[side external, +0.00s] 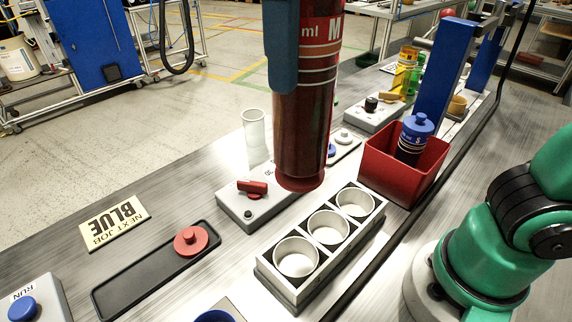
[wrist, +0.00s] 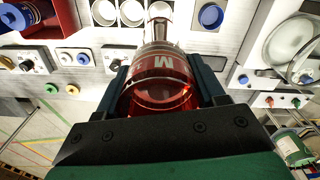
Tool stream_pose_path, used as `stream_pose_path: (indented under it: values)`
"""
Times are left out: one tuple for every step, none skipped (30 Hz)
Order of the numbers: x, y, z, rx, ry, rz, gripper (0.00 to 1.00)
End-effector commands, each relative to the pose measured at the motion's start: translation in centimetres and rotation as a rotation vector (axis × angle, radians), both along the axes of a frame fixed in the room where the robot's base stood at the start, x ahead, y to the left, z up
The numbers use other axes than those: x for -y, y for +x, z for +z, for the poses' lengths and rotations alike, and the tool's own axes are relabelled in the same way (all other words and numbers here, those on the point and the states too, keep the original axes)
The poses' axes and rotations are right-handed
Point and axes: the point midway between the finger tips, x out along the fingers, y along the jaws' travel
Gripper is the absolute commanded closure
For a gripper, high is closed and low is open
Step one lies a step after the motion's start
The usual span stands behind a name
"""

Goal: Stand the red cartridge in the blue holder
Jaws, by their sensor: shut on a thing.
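The red cartridge (side external: 305,110) is a large, dark red, see-through cylinder marked "M" and "ml", hanging upright above the bench. My gripper (wrist: 161,85) is shut on it, with one blue finger on each side in the wrist view. The cartridge's lower end is above the area between the red-handled box and the three-cup rack, apart from both. The blue holder (side external: 214,316) is a blue ring in a grey block, cut by the bottom edge of the side view. It also shows in the wrist view (wrist: 211,15), at the top, and looks empty.
A grey rack (side external: 262,267) with three white-rimmed empty cups stands close by. A red bin (side external: 375,170) holds a blue-capped dark cartridge. A clear cylinder (side external: 254,135) stands behind the valve box (side external: 235,210). A black tray (side external: 125,290) bears a red cap; a card reads "NEXT JOB BLUE".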

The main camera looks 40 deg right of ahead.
Motion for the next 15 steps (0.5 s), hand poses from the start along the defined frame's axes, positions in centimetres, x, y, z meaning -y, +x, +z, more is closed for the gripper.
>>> stream_pose_path:
  values:
    - [0.0,0.0,0.4,0.000,0.000,0.000,1.00]
    - [-0.1,0.0,0.6,0.000,0.000,0.001,1.00]
    - [-0.3,0.1,0.8,0.000,0.000,0.001,1.00]
    - [-0.5,0.1,1.0,0.000,0.000,0.003,1.00]
    - [-0.8,0.2,1.1,0.000,0.000,0.005,1.00]
    - [-1.4,0.3,1.2,0.000,0.000,0.007,1.00]
    - [-1.9,0.4,1.3,0.000,0.000,0.008,1.00]
    - [-2.6,0.5,1.4,0.000,0.000,0.011,1.00]
    - [-3.5,0.7,1.4,0.000,0.000,0.012,1.00]
    - [-4.3,0.8,1.4,0.000,0.000,0.014,1.00]
    - [-5.1,0.9,1.4,0.000,0.000,0.017,1.00]
    - [-6.3,0.9,1.4,0.001,0.000,0.018,1.00]
    - [-7.2,0.9,1.3,0.001,0.000,0.019,1.00]
    - [-8.0,0.9,1.3,0.001,0.000,0.021,1.00]
    - [-9.2,0.8,1.1,0.001,0.000,0.022,1.00]
